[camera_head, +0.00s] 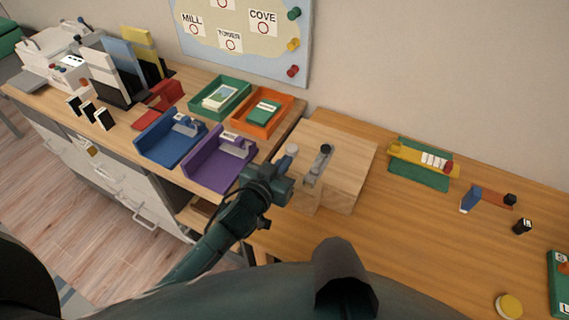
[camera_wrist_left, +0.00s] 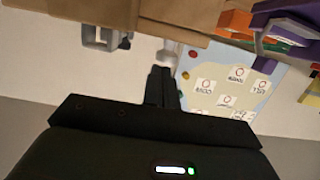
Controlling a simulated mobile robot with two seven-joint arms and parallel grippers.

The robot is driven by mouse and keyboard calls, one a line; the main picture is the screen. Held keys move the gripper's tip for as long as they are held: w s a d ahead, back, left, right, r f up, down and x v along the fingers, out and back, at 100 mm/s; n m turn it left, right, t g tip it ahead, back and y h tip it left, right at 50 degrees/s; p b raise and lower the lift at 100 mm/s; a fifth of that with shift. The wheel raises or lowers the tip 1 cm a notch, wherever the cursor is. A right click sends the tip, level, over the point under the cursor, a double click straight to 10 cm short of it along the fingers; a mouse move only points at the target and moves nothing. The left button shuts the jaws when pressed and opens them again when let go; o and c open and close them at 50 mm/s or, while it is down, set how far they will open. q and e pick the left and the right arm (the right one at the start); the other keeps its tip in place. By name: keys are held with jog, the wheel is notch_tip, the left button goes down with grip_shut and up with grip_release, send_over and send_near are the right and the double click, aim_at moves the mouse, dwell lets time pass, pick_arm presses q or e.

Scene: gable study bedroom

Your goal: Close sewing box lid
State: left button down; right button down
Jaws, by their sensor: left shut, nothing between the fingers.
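The light wooden sewing box (camera_head: 347,155) stands on the desk, right of the orange tray. Its pale top panel shows in the head view; I cannot tell how far the lid is from fully closed. Grey metal fittings with a dark knob (camera_head: 325,149) and a pale knob (camera_head: 291,149) show at its near left part. My left gripper (camera_head: 287,188) is shut and empty, close to the box's left front side. In the left wrist view its dark fingers (camera_wrist_left: 161,82) are together, near the wooden box (camera_wrist_left: 185,14); contact is unclear. My right gripper is not in view.
Left of the box are the purple holder (camera_head: 212,172), blue holder (camera_head: 165,150), orange tray (camera_head: 283,117) and green tray (camera_head: 240,92). A green mat (camera_head: 420,178) with a yellow item lies to the right.

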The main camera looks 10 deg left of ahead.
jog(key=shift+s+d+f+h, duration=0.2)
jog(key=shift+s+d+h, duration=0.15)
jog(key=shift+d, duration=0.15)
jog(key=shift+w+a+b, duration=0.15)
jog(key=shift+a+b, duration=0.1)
jog(key=shift+b, duration=0.25)
pick_arm(q)
jog(key=r+v, duration=0.1)
jog(key=v, duration=0.9)
jog(key=s+a+f+g+y, duration=0.1)
jog(key=s+a+f+g, duration=0.1)
jog(key=s+f, duration=0.4)
jog(key=s+a+f+g, duration=0.2)
jog(key=s+f, duration=0.4)
jog(key=f, duration=0.1)
jog(key=shift+s+n+g+y, duration=0.15)
jog(key=shift+n+g+y, duration=0.15)
jog(key=shift+n+y, duration=0.1)
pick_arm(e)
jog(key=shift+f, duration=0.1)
